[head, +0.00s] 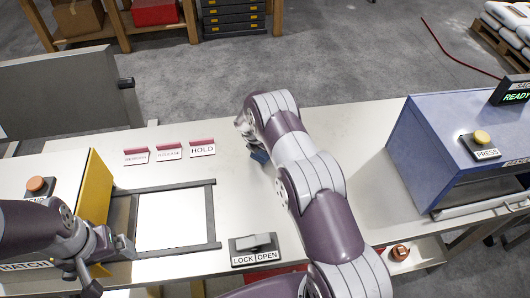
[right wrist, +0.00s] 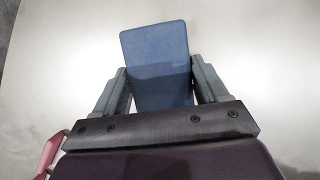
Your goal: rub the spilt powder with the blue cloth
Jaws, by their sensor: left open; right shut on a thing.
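The blue cloth (right wrist: 157,50) is a flat rounded rectangle between the fingers of my right gripper (right wrist: 160,82) in the right wrist view. That gripper is shut on it, over a pale surface. In the head view only a small blue piece of the cloth (head: 260,157) shows beneath my right wrist, at the far side of the worktable; the fingers are mostly hidden by my arm. I cannot make out the spilt powder in either view. My left gripper (head: 108,264) is open and empty beside the dark frame at the left.
On the pale worktable (head: 335,130) stand HOLD, RELEASE and another small card (head: 169,151), a dark square frame (head: 213,210) and a LOCK/OPEN switch (head: 256,248). A blue press (head: 425,150) stands at the right. A yellow-edged box (head: 97,190) is at the left.

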